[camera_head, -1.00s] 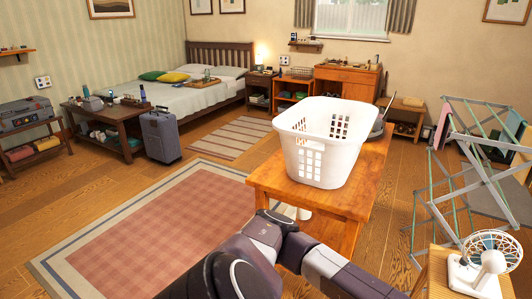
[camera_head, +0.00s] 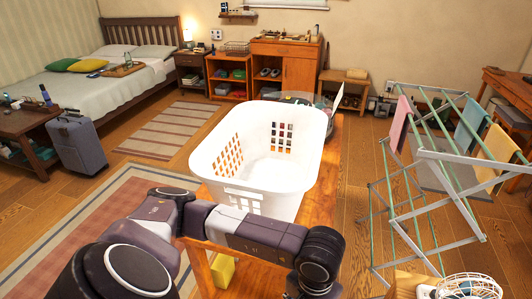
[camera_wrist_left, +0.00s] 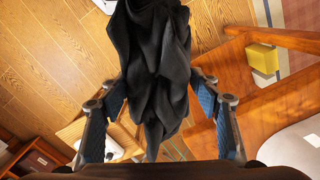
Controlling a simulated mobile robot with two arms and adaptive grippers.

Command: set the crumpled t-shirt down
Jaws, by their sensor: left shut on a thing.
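A black crumpled t-shirt (camera_wrist_left: 155,50) hangs in dark folds between the fingers of my left gripper (camera_wrist_left: 158,88) in the left wrist view. The gripper is shut on it. In the head view my left arm reaches across the front to the right, and neither its fingers nor the t-shirt can be seen. A white laundry basket (camera_head: 258,202) with slotted sides stands upright on a wooden table (camera_head: 322,190), and the part of its inside that shows looks empty. My right gripper is in neither view.
A folding drying rack (camera_head: 430,160) with several cloths stands at the right. A white fan (camera_head: 468,287) is at the lower right. A yellow block (camera_head: 222,272) sits low under the table. Open floor lies between table and rack. A suitcase (camera_head: 77,147) stands at the left.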

